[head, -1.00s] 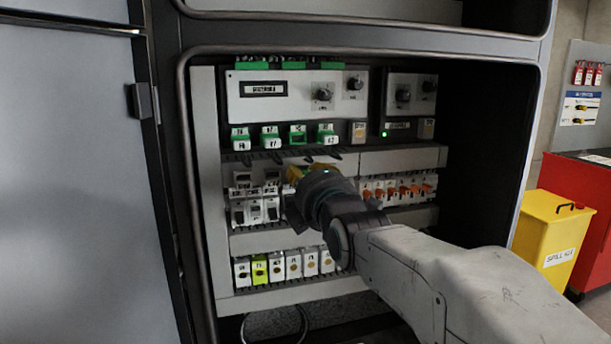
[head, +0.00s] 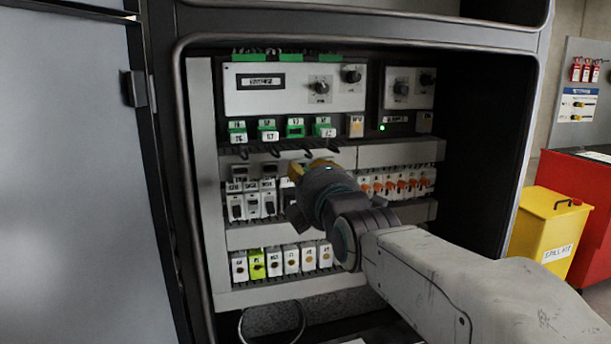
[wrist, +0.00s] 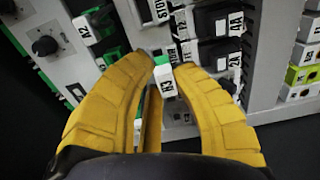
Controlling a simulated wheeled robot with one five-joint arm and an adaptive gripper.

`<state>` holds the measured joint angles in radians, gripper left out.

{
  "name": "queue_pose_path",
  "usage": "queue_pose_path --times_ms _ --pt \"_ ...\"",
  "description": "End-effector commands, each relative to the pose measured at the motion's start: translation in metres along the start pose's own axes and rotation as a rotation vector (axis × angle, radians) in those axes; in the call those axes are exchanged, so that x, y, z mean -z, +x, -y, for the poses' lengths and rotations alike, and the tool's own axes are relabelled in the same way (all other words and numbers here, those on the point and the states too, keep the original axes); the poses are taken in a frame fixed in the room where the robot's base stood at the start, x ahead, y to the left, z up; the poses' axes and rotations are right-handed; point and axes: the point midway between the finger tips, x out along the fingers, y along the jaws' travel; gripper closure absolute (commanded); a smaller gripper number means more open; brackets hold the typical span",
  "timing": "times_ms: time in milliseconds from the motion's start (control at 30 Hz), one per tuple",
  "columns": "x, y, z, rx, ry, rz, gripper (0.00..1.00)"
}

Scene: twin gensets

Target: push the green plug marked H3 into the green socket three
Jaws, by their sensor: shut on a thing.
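The plug (wrist: 165,82), a small white block with a green end and a dark sideways mark whose letter I cannot read for sure, is between the yellow fingers of my gripper (wrist: 167,67). My gripper is shut on it. In the head view my gripper (head: 306,170) is in front of the panel, below the green row, and hides the plug. Green socket three (head: 295,128) is third from the left in that row and looks empty, with a dark opening. The other green places in the row hold white-and-green plugs with dark cables.
Below are a row of white modules (head: 252,205), orange-marked breakers (head: 395,186) and a bottom row with one yellow-green module (head: 257,264). Grey ducts run between the rows. The cabinet frame surrounds the panel. A yellow spill bin (head: 548,235) stands to the right.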

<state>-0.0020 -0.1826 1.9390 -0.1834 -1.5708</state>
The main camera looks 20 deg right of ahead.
Motion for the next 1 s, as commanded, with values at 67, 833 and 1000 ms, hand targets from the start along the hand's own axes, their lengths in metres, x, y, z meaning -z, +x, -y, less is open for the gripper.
queue_pose_path --times_ms 67,833,1000 --pt "0.0 -0.004 0.0 -0.002 0.0 0.0 1.0" --pt "0.0 -0.049 -0.001 -0.003 0.0 0.0 1.0" --pt "0.0 -0.049 -0.001 -0.002 0.0 0.0 1.0"
